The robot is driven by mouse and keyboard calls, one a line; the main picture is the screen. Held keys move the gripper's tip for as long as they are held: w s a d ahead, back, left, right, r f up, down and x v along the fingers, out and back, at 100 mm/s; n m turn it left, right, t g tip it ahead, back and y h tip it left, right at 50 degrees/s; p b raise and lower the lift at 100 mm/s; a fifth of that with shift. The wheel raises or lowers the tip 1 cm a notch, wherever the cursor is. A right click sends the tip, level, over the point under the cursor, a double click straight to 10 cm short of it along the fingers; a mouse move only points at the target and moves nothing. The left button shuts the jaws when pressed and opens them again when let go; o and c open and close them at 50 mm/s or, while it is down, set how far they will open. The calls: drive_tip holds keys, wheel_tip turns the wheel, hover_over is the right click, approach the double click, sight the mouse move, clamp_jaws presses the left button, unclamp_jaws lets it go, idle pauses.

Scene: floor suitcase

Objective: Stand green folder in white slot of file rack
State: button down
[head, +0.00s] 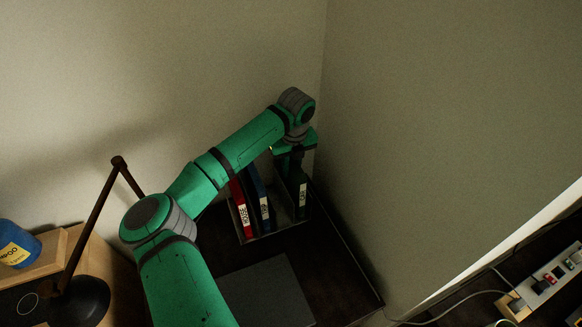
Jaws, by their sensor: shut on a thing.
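The file rack (273,230) stands on a dark surface in the corner between two walls. A red folder (240,212) and a blue folder (260,205) stand in its left and middle parts. The dark green folder (301,203), with a pale spine label, is upright at the rack's right part. My gripper (294,168) is above the green folder, pointing down, shut on its top. My arm and gripper hide part of the folder tops. I cannot tell whether the green folder's bottom rests in the slot, and no white marking on a slot is clear.
A grey flat panel (265,292) lies in front of the rack. A dark lamp (82,298) and a blue container (16,245) stand at the left. A power strip (548,283) with plugs and cables is at the lower right. The right wall is close beside the rack.

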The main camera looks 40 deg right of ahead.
drive_tip(key=c, duration=1.6)
unclamp_jaws()
drive_tip(key=r, duration=0.8)
drive_tip(key=s+r, duration=0.1)
drive_tip(key=r, duration=0.3)
drive_tip(key=shift+a, duration=0.15)
drive_tip(key=shift+s+a+r, duration=0.1)
drive_tip(key=shift+a, duration=0.05)
drive_tip(key=shift+s+d, duration=0.15)
drive_tip(key=shift+d, duration=0.05)
